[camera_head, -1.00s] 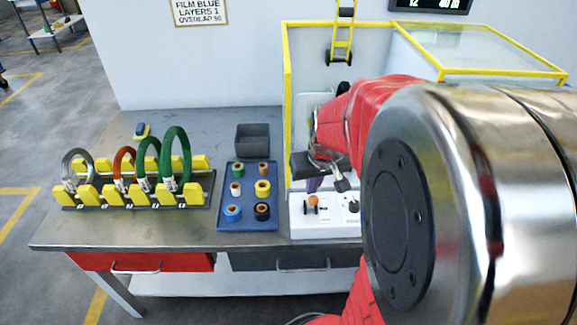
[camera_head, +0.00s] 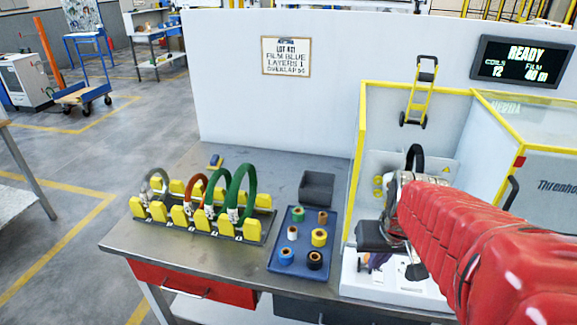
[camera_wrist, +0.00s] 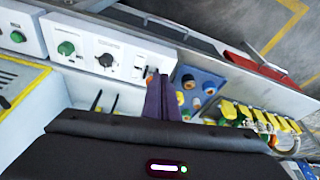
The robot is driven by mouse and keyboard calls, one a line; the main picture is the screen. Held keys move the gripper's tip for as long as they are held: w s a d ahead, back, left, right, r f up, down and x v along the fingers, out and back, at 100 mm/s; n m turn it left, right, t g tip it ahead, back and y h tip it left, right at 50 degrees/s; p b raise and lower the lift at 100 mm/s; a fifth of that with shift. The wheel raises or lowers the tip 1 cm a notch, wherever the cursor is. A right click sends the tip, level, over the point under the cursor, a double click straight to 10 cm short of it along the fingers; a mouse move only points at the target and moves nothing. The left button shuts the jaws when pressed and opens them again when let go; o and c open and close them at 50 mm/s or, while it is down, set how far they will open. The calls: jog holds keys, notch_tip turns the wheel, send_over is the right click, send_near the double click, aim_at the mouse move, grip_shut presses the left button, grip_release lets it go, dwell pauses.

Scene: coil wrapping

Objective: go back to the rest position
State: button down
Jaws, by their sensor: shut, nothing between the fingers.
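My gripper (camera_head: 373,263) hangs at the end of my red-sleeved arm in the head view, in front of the yellow-framed machine and above its white control panel (camera_head: 385,287). In the wrist view its two purple fingers (camera_wrist: 159,92) are together, with nothing held between them. The control panel also shows there, with a green knob (camera_wrist: 66,48) and a black knob (camera_wrist: 105,60). My arm hides part of the panel and machine in the head view.
Left of the gripper, a blue tray (camera_head: 306,244) holds several tape rolls. A grey bin (camera_head: 317,187) stands behind it. A yellow-block rack (camera_head: 190,225) holds several coils further left. The yellow-framed enclosure (camera_head: 362,150) rises close to my arm. A screen (camera_head: 527,57) reads READY.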

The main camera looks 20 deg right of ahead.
dwell(0.3)
jog(key=s+a+r+n+t, duration=0.1)
jog(key=s+a+r+n, duration=0.1)
jog(key=a, duration=0.6)
jog(key=s+a+r+n+t+y, duration=0.1)
jog(key=a+r, duration=0.3)
jog(key=a, duration=0.4)
jog(key=shift+s+a+r+n, duration=0.2)
jog(key=shift+s+n, duration=0.2)
jog(key=shift+s, duration=0.35)
